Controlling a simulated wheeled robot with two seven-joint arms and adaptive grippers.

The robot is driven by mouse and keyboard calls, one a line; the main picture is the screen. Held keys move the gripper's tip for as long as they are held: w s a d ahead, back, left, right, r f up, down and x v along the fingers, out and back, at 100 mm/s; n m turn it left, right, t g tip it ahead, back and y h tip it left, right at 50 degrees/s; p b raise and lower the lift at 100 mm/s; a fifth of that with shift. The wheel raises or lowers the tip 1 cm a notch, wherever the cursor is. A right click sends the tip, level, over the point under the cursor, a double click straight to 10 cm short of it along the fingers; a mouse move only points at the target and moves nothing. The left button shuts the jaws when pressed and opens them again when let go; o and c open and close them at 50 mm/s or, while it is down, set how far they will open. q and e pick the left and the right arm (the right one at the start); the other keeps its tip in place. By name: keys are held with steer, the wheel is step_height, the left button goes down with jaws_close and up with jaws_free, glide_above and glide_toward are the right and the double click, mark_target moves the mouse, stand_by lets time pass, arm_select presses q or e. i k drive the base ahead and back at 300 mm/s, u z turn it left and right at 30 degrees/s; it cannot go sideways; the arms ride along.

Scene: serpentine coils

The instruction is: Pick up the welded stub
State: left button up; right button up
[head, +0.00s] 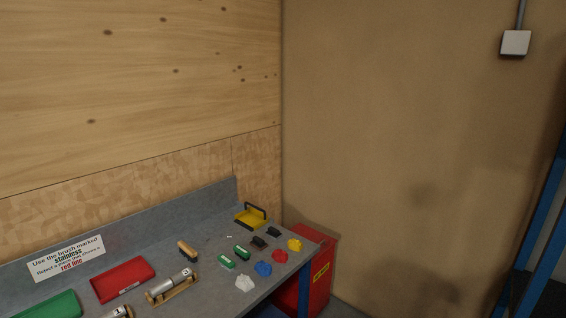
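A short silver metal cylinder with a white label (172,285), which looks like a welded stub, lies on a wooden cradle (176,294) on the grey bench. A second, similar silver piece (117,313) is cut off by the bottom edge of the head view. The marks on both labels are too small to read surely. I cannot tell which one the task means. Neither of my grippers is in view.
The grey bench (215,255) holds a red tray (123,279), a green tray (48,306), a yellow tray (250,217), a brush (187,250), and several small coloured pieces. A sign (66,258) asks for the brush marked stainless. A red cabinet (320,270) stands beside the bench.

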mark_target(160, 289)
steer(key=u, duration=0.25)
steer(key=i, duration=0.6)
steer(key=u, duration=0.55)
